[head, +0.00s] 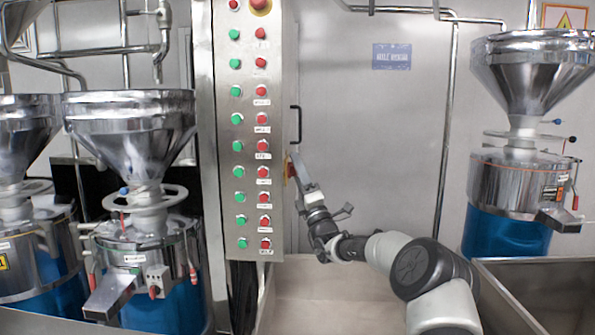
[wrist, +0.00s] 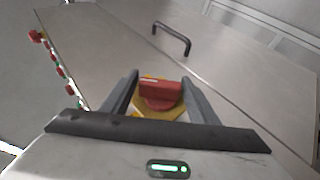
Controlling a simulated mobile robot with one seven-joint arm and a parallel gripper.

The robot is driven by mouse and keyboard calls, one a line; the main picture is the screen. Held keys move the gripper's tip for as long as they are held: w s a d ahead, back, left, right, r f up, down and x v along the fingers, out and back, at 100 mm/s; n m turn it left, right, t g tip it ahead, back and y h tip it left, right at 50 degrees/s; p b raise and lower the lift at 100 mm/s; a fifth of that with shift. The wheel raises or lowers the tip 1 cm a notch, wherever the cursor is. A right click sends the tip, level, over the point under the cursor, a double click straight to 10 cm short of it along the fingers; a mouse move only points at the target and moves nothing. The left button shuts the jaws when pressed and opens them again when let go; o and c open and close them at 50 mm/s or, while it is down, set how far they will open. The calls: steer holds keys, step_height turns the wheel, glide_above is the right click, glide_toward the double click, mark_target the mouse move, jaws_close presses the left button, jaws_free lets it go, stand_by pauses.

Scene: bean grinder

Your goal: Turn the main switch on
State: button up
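The main switch is a red rotary knob (wrist: 160,90) on a yellow plate (wrist: 148,128), on the side face of the control cabinet. In the head view its red edge (head: 290,169) shows at the cabinet's right side, partly hidden. My gripper (wrist: 161,78) is open, with one finger on each side of the knob. Small gaps seem to show between the fingers and the knob; contact cannot be told for sure. The knob's grip bar lies roughly level in the wrist view. In the head view my gripper (head: 296,165) is up against the cabinet's side.
The cabinet's front (head: 248,130) carries columns of green and red buttons. A black handle (wrist: 172,38) sticks out of the side face beyond the switch. Steel grinders stand at left (head: 135,200) and right (head: 520,170). A steel trough (head: 540,290) lies at lower right.

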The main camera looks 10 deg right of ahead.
steer(key=c, duration=0.7)
steer(key=shift+o, duration=0.2)
steer(key=r+m+h+p, duration=0.1)
steer(key=p, duration=0.2)
steer(key=shift+d+g, duration=0.1)
steer(key=shift+g, duration=0.2)
steer(key=m+h+p, duration=0.1)
steer(key=p, duration=0.1)
steer(key=shift+g+p, duration=0.3)
steer(key=shift+g, duration=0.1)
steer(key=shift+f+m+h+p, duration=0.35)
steer(key=shift+m+h+p, duration=0.05)
steer(key=shift+p, duration=0.05)
steer(key=shift+f, duration=0.1)
steer(key=o, duration=1.1)
steer(key=shift+c, duration=0.2)
